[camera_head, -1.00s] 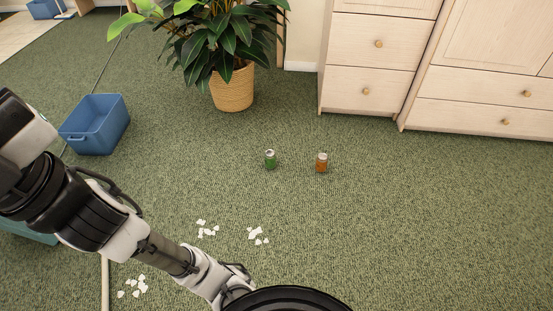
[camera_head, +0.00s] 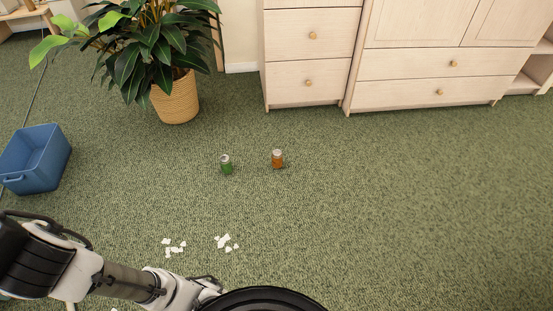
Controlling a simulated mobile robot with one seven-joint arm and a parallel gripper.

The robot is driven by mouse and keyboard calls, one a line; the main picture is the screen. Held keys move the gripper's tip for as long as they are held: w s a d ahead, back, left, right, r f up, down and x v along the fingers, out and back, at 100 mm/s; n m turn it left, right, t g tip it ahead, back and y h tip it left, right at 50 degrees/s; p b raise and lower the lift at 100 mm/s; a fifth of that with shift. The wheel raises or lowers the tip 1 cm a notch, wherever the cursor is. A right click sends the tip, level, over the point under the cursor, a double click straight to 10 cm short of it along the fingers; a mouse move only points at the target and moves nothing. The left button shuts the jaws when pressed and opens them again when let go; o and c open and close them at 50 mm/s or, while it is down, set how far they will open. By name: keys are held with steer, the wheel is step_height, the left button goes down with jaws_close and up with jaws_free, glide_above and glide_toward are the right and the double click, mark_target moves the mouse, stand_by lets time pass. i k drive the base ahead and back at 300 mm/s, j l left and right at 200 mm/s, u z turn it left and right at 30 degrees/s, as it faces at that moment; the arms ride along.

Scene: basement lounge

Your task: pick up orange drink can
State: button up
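The orange drink can (camera_head: 277,159) stands upright on the green carpet near the middle of the head view, with a pale top. A green can (camera_head: 226,165) stands upright a short way to its left, apart from it. My arm reaches in from the lower left, well short of both cans. My gripper is not visible; the arm's far end runs behind a dark round part at the bottom edge.
White scraps (camera_head: 226,242) lie on the carpet in front of the cans. A blue bin (camera_head: 36,158) is at left, a potted plant (camera_head: 175,97) behind left. Wooden drawers (camera_head: 309,55) and a wider cabinet (camera_head: 428,66) line the back. Carpet at right is clear.

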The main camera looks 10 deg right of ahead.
mark_target(278, 154)
steer(key=i+j+z, duration=0.1)
steer(key=z, duration=0.25)
steer(key=i+j+z, duration=0.15)
steer(key=z, duration=0.2)
steer(key=i+j+z, duration=0.25)
steer(key=j, duration=0.35)
steer(key=i+j+z, duration=0.15)
steer(key=i+j, duration=0.15)
steer(key=j, duration=0.25)
steer(key=i+j, duration=0.2)
steer(key=j, duration=0.2)
steer(key=i+j+z, duration=0.1)
steer(key=j, duration=0.25)
steer(key=i+j, duration=0.6)
steer(key=j, duration=0.2)
steer(key=i, duration=0.25)
